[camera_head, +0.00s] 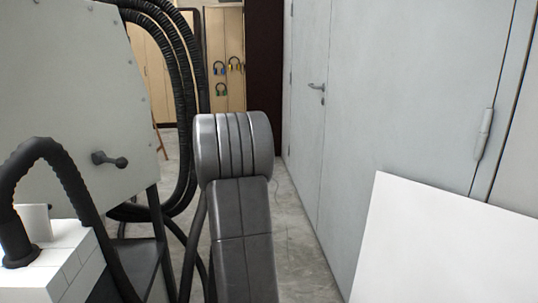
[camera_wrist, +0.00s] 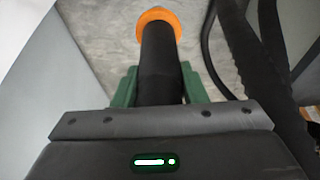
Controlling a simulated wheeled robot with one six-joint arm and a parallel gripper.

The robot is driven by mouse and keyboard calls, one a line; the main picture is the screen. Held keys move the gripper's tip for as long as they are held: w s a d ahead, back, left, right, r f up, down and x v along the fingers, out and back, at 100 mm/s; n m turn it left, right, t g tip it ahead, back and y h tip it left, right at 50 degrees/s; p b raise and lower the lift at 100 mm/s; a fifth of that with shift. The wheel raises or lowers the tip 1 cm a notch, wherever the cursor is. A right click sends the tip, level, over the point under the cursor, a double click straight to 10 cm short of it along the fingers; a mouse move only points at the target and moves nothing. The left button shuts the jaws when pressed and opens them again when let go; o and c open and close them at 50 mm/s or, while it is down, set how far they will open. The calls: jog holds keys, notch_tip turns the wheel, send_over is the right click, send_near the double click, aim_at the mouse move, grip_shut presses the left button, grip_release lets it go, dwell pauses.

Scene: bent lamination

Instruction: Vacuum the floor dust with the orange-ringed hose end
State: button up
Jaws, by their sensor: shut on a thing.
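In the wrist view, my gripper (camera_wrist: 157,88) has green fingers shut on a black hose end (camera_wrist: 160,62). The orange ring (camera_wrist: 158,22) is at the far tip of the hose end, beyond the fingers, with the grey concrete floor (camera_wrist: 105,45) behind it. I cannot tell whether the ring touches the floor. No dust can be made out on the visible floor. In the head view my arm stands in the middle, and my gripper and the orange ring are not seen there.
Thick black hoses (camera_head: 182,90) hang beside a grey machine (camera_head: 70,100) at left. A grey door (camera_head: 385,110) lines the right side, with a white panel (camera_head: 445,245) in front. White blocks (camera_head: 55,265) stand at lower left. A strip of floor (camera_head: 300,240) is open between.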

jog(key=d+m+p, duration=0.1)
jog(key=d, duration=0.4)
jog(key=w+p+v, duration=0.2)
jog(key=p+v, duration=1.4)
jog(key=p, duration=1)
jog(key=shift+w+a+r, duration=0.2)
jog(key=shift+a+r, duration=0.1)
jog(key=shift+a, duration=0.05)
jog(key=shift+f, duration=0.1)
